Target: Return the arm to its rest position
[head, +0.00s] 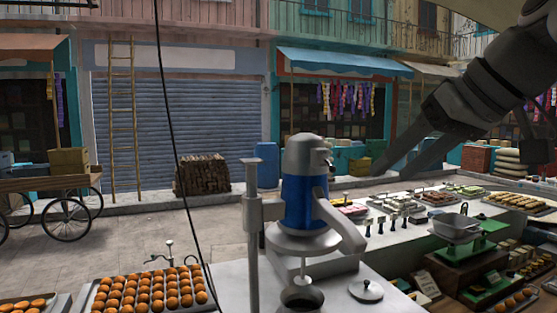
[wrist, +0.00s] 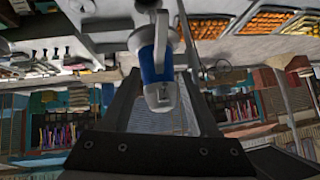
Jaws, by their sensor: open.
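My gripper (head: 396,165) hangs from my raised arm (head: 490,90) at the upper right of the head view, fingers pointing down and left. It is above the counter and apart from everything. In the wrist view the two dark fingers (wrist: 160,85) stand apart with nothing held between them. That view is upside down. A blue and grey mixer-like machine (head: 304,195) stands in front of me in the head view, left of my gripper. It also shows in the wrist view (wrist: 157,62), behind the gap between the fingers.
Trays of orange round sweets (head: 150,290) lie at the front left. A counter with trays of sweets (head: 440,198) and a scale with a grey pan (head: 457,227) is at the right. A small lid (head: 366,290) lies beside the machine. The air around my arm looks clear.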

